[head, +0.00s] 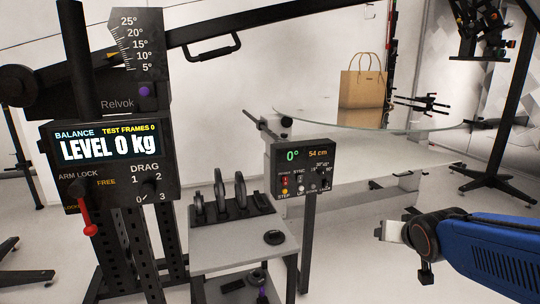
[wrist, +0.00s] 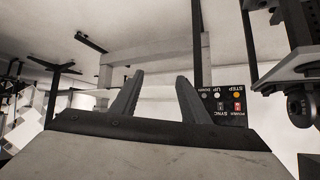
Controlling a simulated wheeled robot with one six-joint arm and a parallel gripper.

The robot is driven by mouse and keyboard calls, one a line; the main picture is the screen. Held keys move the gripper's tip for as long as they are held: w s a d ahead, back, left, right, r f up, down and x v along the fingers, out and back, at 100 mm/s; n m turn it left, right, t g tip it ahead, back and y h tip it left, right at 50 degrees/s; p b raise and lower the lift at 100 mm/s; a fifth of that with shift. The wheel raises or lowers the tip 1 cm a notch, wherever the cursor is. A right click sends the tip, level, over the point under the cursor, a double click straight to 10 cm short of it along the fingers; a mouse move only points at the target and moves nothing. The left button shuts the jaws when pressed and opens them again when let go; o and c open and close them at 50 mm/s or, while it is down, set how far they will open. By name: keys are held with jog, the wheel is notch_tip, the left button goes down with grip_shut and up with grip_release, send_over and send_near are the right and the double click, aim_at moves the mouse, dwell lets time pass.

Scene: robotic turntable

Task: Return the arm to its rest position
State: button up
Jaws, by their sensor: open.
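My blue arm comes in from the right edge of the head view, bent at a dark joint. A pale end part (head: 393,232) shows left of that joint; the fingers cannot be made out there. In the wrist view my gripper (wrist: 158,80) is open, its two dark fingers apart with nothing between them. The turntable's control panel (head: 303,168) reads 0° and 54 cm. It also shows upside down in the wrist view (wrist: 225,102), just right of the fingers. In the head view my arm's end is apart from the panel, to its right and lower.
A balance unit (head: 105,165) with a red lever (head: 85,213) stands at left. A small table (head: 232,238) holds several dark discs (head: 220,190). A tan bag (head: 362,90) stands on the round glass turntable (head: 425,122). A black stand (head: 498,150) is at right. Open floor lies below the turntable.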

jog(key=s+a+f+n+g, duration=0.1)
jog(key=s+a+g, duration=0.1)
jog(key=s, duration=0.9)
jog(key=s+a+f+n+g+y, duration=0.1)
jog(key=s+a+g, duration=0.1)
jog(key=s, duration=0.8)
jog(key=shift+s+f+n+g, duration=0.3)
jog(key=shift+s+g, duration=0.05)
jog(key=shift+g, duration=0.45)
